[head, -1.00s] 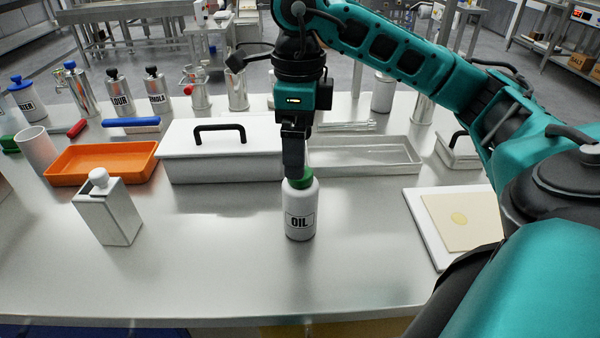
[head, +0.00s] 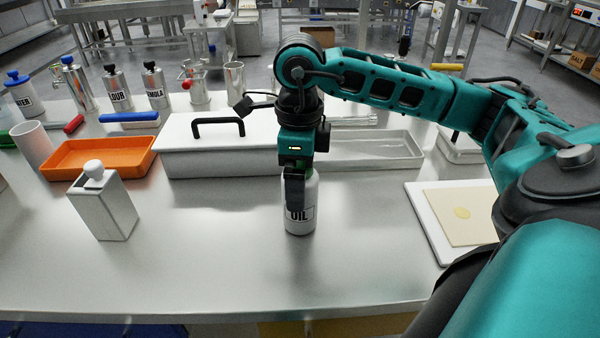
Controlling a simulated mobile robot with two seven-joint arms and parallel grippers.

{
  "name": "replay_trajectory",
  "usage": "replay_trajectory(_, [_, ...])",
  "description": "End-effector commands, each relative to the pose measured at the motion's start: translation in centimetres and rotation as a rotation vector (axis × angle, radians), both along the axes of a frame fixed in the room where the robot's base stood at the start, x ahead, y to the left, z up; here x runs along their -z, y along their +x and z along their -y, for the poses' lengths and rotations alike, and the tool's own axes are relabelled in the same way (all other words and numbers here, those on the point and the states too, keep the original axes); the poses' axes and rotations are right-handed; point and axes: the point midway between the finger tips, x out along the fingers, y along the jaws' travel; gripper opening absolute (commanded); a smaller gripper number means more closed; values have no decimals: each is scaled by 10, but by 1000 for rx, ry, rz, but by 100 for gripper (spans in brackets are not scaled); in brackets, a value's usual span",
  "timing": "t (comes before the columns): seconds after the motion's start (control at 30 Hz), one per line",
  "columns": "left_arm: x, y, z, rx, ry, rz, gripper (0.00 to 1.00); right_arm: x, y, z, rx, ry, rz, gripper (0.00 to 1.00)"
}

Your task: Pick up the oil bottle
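The oil bottle (head: 308,210) is white with a black-framed OIL label and a green cap, which is mostly hidden behind my gripper. The far finger is hidden, so I cannot tell whether the gripper is open or shut on the bottle. My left gripper is not in view.
A white stoppered container (head: 105,210) and an orange tray (head: 60,172) stand left. A white board (head: 430,225) with a dough sheet (head: 465,218) lies right. The front middle table is clear.

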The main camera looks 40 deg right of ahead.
Motion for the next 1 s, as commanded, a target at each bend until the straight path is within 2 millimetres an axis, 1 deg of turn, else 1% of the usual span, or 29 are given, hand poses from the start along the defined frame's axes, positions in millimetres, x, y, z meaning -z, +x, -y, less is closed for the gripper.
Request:
replay_trajectory(0.03, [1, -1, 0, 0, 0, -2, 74, 0, 0, 0, 0, 0, 0, 91])
replay_trajectory(0.07, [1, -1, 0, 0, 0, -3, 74, 0, 0, 0, 0, 0, 0, 88])
replay_trajectory(0.9, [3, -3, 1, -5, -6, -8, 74, -1, 0, 0, 0, 1, 1, 8])
replay_trajectory(0.97, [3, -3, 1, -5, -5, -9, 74, -1, 0, 0, 0, 1, 1, 2])
replay_trajectory(1.0, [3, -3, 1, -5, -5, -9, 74, -1, 0, 0, 1, 1, 2, 2])
